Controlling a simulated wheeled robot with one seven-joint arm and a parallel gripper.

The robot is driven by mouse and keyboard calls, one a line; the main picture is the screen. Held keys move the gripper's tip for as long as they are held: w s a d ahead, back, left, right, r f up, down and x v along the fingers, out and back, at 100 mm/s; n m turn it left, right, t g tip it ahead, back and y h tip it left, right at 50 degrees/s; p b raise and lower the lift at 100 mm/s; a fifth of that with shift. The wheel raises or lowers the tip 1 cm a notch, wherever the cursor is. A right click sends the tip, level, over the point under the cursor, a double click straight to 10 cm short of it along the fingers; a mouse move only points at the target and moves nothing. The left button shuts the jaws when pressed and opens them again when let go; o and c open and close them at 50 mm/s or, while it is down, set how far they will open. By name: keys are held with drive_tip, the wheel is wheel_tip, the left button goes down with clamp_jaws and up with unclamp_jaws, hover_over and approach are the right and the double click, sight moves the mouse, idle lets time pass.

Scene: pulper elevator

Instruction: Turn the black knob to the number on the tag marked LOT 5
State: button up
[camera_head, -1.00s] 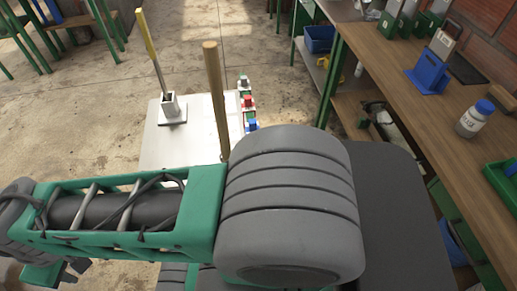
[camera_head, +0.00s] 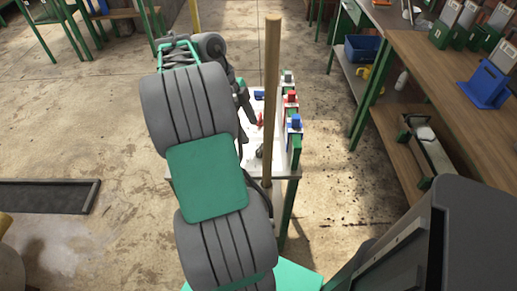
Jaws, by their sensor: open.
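My arm reaches over a white-topped stand (camera_head: 256,172), which shows past the arm's right side. My gripper (camera_head: 249,108) is a dark shape above the stand's left part, open, with its fingertips small and partly hidden by the arm. A small dark thing (camera_head: 259,152) on the stand's top may be the black knob; its pointer and numbers cannot be made out. A small red thing (camera_head: 260,120) is near the gripper. No tag reading LOT 5 can be read in this view.
A tall wooden post (camera_head: 272,60) rises close right of my gripper. Green blocks with grey, red (camera_head: 291,97) and blue (camera_head: 296,122) tops line the stand's right edge. A wooden workbench (camera_head: 440,75) stands at the right. A dark-edged mat (camera_head: 45,196) lies left.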

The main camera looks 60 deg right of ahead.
sight(260, 148)
drive_tip(key=shift+m, duration=0.3)
drive_tip(key=b+x, duration=0.3)
drive_tip(key=x, duration=0.5)
drive_tip(key=shift+s+r, duration=0.1)
drive_tip(key=shift+s, duration=0.1)
drive_tip(key=shift+c, duration=0.4)
drive_tip(key=c, duration=1.3)
drive_tip(key=shift+n, duration=0.4)
drive_tip(key=n+h+b, duration=0.1)
drive_tip(key=n+b, duration=0.1)
drive_tip(key=n, duration=0.1)
drive_tip(key=shift+s+a+n+t+h+b, duration=0.1)
drive_tip(key=shift+n+t+h+b, duration=0.3)
drive_tip(key=shift+n, duration=0.65)
drive_tip(key=shift+s+n+t+h+b, duration=0.15)
drive_tip(key=shift+n+h+b, duration=0.3)
drive_tip(key=shift+n, duration=0.6)
drive_tip(key=shift+w, duration=0.1)
